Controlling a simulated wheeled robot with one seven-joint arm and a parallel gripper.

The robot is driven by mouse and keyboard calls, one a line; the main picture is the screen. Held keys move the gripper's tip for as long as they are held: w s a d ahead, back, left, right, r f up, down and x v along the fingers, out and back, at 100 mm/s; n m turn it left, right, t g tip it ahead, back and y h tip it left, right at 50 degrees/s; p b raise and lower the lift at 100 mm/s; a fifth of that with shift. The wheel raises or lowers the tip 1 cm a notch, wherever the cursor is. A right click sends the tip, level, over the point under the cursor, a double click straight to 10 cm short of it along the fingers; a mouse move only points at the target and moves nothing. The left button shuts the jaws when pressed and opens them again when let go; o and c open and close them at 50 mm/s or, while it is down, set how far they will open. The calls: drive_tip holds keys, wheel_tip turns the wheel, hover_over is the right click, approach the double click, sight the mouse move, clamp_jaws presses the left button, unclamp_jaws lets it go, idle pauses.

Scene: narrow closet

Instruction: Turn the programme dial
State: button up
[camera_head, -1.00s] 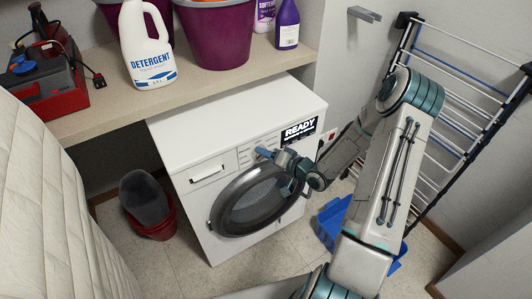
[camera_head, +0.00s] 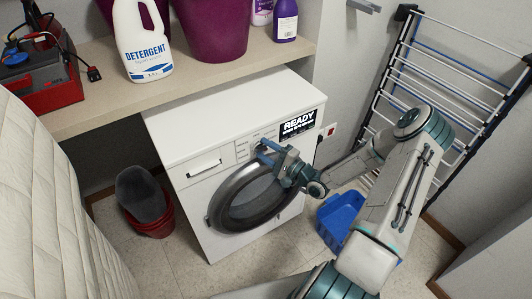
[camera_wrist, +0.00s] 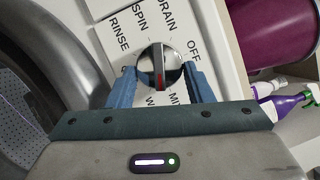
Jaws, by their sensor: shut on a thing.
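The programme dial (camera_wrist: 160,66) is a round silver knob with a bar across it, on the washing machine's white panel. Its red mark points down in the wrist view, between a label starting with W and one that seems to read MIX. RINSE, SPIN, DRAIN and OFF run round the rest. My gripper (camera_wrist: 160,72) is shut on the dial, one blue finger on each side. In the head view, my gripper (camera_head: 263,151) is at the panel of the washing machine (camera_head: 210,125) and hides the dial. The machine's display reads READY (camera_head: 298,124).
The round door (camera_head: 222,190) is just below the panel. A shelf (camera_head: 200,80) above holds a detergent bottle (camera_head: 141,40), a purple tub (camera_head: 212,30) and a toolbox (camera_head: 45,90).

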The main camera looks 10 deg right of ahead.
drive_tip(key=shift+a+f+m+t+b, duration=0.15)
drive_tip(key=shift+m+t+b, duration=0.45)
drive_tip(key=shift+m, duration=0.85)
drive_tip(key=shift+a+f+m+t+b, duration=0.15)
drive_tip(key=shift+m+t+b, duration=0.45)
drive_tip(key=shift+m, duration=0.85)
drive_tip(key=shift+d+m, duration=0.1)
drive_tip(key=shift+m, duration=0.2)
drive_tip(key=o, duration=1)
drive_tip(key=shift+s, duration=0.1)
drive_tip(key=b+v, duration=0.1)
drive_tip(key=v, duration=1.2)
drive_tip(key=shift+s+d+b, duration=0.15)
drive_tip(key=shift+s+b, duration=0.15)
drive_tip(key=shift+s, duration=0.05)
